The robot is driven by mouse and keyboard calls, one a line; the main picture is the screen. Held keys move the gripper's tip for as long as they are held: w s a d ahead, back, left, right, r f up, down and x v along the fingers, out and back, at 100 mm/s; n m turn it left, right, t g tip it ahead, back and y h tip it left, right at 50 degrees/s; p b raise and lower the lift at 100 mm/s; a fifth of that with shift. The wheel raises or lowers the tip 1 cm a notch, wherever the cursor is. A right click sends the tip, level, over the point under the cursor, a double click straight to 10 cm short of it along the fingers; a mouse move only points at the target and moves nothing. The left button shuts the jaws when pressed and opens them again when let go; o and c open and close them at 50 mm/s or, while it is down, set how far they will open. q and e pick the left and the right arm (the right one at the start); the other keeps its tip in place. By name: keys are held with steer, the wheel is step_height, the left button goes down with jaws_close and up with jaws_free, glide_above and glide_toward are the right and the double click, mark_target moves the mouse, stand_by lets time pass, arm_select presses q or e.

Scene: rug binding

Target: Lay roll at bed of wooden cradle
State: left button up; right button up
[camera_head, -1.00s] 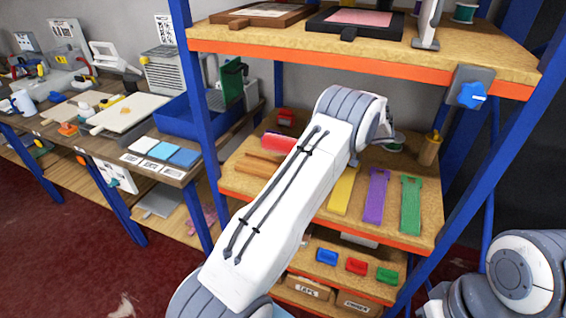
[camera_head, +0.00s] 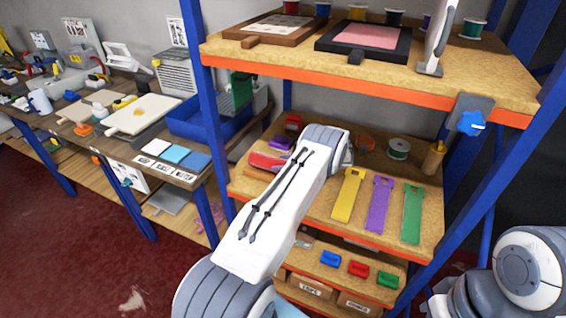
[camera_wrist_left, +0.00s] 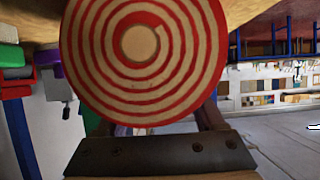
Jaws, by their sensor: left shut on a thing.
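The red roll (camera_head: 268,162) shows on the middle shelf's left side, just left of my left forearm. In the left wrist view its round end, a red and tan spiral (camera_wrist_left: 100,70), fills the upper middle. My left gripper (camera_wrist_left: 156,122) is shut on the roll; in the head view my own arm hides it. The wooden cradle (camera_head: 257,175) shows only as a brown strip at the roll's near side, partly covered by the roll and arm. I cannot tell whether the roll touches its bed. My right gripper is out of view.
Yellow (camera_head: 347,195), purple (camera_head: 378,204) and green (camera_head: 412,212) strips lie right of my arm on the middle shelf. A spool (camera_head: 399,148) and wooden peg (camera_head: 433,158) stand behind them. The upper shelf (camera_head: 480,85) overhangs; a blue post (camera_head: 213,120) stands left.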

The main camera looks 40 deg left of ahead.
arm_select(q)
steer(key=shift+f, duration=0.5)
steer(key=o, duration=1.5)
steer(key=shift+f, duration=0.1)
